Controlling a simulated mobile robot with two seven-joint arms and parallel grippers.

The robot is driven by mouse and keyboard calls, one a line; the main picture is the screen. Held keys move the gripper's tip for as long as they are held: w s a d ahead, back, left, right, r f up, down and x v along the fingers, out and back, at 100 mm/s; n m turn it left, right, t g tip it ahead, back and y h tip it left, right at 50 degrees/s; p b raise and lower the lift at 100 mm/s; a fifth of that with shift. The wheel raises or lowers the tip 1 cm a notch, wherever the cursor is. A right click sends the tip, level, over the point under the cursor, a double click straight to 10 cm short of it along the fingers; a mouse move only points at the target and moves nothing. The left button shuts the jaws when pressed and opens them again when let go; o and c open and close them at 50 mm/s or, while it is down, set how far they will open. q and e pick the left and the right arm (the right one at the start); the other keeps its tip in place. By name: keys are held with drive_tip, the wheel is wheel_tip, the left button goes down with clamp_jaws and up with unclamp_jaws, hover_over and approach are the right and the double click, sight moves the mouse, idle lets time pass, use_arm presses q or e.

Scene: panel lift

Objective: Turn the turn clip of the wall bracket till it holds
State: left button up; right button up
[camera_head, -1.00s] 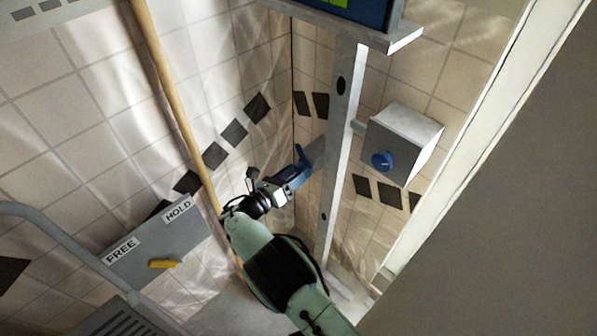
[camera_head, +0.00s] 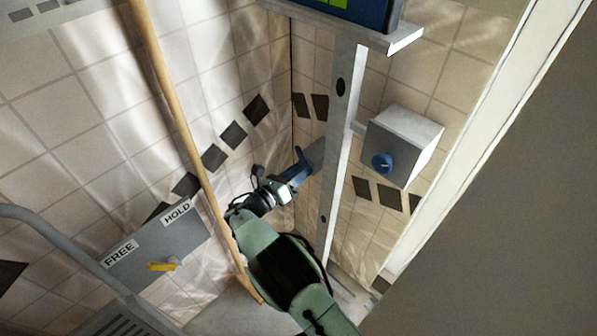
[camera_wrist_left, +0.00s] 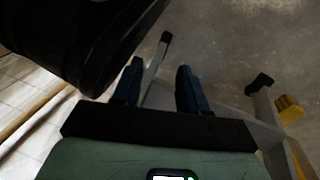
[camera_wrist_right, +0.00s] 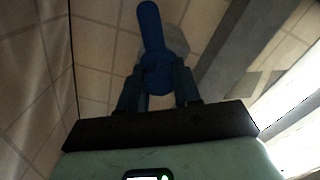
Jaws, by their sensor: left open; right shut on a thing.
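A yellow turn clip (camera_head: 160,266) sits on a grey plate (camera_head: 150,250) marked FREE and HOLD, at the lower left of the head view. It lies below the two labels, nearer FREE. My right gripper (camera_head: 299,174) is beside the upright post, well apart from that plate. It is shut on a blue lever (camera_head: 300,156), whose rounded end sticks up past the fingers in the right wrist view (camera_wrist_right: 150,25). My left gripper (camera_wrist_left: 160,78) shows only in the left wrist view, open. A thin grey bar (camera_wrist_left: 155,65) with a dark end shows beyond its fingers; no grasp is visible.
A metal post (camera_head: 337,150) stands at the tiled corner, with a shelf (camera_head: 405,40) on top. A grey box with a blue knob (camera_head: 382,163) is right of it. A wooden pole (camera_head: 175,100) leans on the left. A yellow piece (camera_wrist_left: 290,108) shows in the left wrist view.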

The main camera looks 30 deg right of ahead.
drive_tip(key=m+p, duration=0.1)
drive_tip(key=m, duration=0.2)
drive_tip(key=shift+s+f+m+p, duration=0.1)
drive_tip(key=shift+f+m+p, duration=0.05)
drive_tip(key=shift+m+p, duration=0.2)
drive_tip(key=m+p, duration=0.1)
drive_tip(key=m, duration=0.2)
drive_tip(key=shift+f+m, duration=0.1)
drive_tip(key=shift+m, duration=0.15)
drive_tip(key=m, duration=0.3)
drive_tip(key=shift+a+m, duration=0.1)
drive_tip(key=shift+m, duration=0.2)
drive_tip(key=m, duration=0.3)
drive_tip(key=shift+m, duration=0.3)
drive_tip(key=m, duration=0.5)
drive_tip(key=shift+w+a, duration=0.1)
drive_tip(key=shift+w, duration=0.1)
use_arm(q)
drive_tip(key=w+d+r+t, duration=0.1)
drive_tip(key=w+r, duration=0.3)
drive_tip(key=r, duration=0.1)
drive_tip(key=shift+t, duration=0.3)
use_arm(e)
drive_tip(key=shift+m, duration=2)
use_arm(q)
drive_tip(key=shift+d+r, duration=0.1)
use_arm(e)
drive_tip(key=shift+w+r, duration=0.1)
drive_tip(key=shift+r, duration=0.15)
